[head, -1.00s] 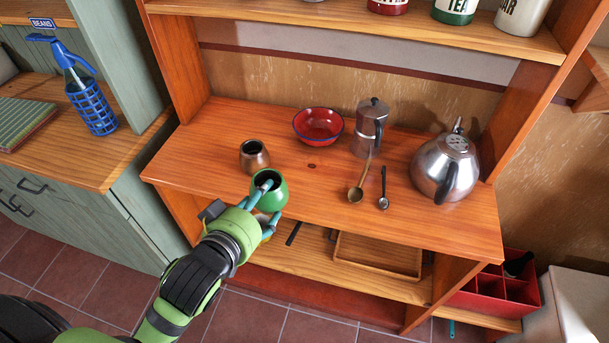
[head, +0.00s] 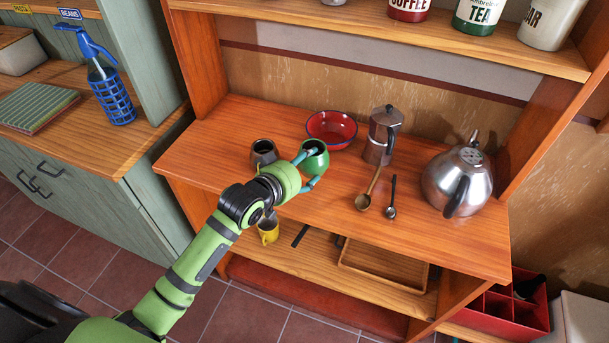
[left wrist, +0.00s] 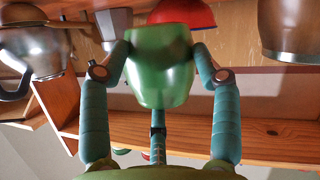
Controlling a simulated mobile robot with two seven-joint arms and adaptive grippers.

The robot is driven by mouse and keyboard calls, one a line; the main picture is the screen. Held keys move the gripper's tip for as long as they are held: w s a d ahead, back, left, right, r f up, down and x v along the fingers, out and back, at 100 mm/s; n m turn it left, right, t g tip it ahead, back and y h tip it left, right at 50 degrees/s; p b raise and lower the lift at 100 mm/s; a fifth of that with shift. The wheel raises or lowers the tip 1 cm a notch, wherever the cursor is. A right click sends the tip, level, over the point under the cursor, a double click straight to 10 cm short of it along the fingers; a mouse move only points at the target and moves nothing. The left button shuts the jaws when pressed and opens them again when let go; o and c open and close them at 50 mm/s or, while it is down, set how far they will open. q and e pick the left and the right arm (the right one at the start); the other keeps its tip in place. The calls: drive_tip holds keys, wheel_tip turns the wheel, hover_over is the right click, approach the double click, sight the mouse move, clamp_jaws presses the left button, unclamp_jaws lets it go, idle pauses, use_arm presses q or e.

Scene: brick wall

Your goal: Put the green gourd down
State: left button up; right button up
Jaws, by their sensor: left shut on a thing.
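The green gourd (head: 315,158) is a small rounded cup with a dark open mouth. My left gripper (head: 311,168) is shut on it, with a finger on each side, over the wooden shelf (head: 230,165). The gourd also shows upside down between the fingers in the left wrist view (left wrist: 160,70). It is in front of the red bowl and right of a dark metal gourd (head: 264,151). I cannot tell whether its base touches the shelf. My right gripper is not in view.
The red bowl (head: 332,128), a moka pot (head: 382,135), two spoons (head: 366,195) and a steel kettle (head: 459,180) stand or lie on the same shelf. A yellow mug (head: 268,230) and a wooden tray (head: 380,268) are below. The shelf's left end is clear.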

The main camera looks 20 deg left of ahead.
use_arm(q)
drive_tip(key=shift+w+f+p, duration=0.1)
drive_tip(key=shift+f+p, duration=0.2)
drive_tip(key=shift+f, duration=1.7)
drive_tip(key=o, duration=1.3)
drive_tip(key=shift+f, duration=0.15)
drive_tip(key=b+v, duration=0.1)
drive_tip(key=v, duration=1.1)
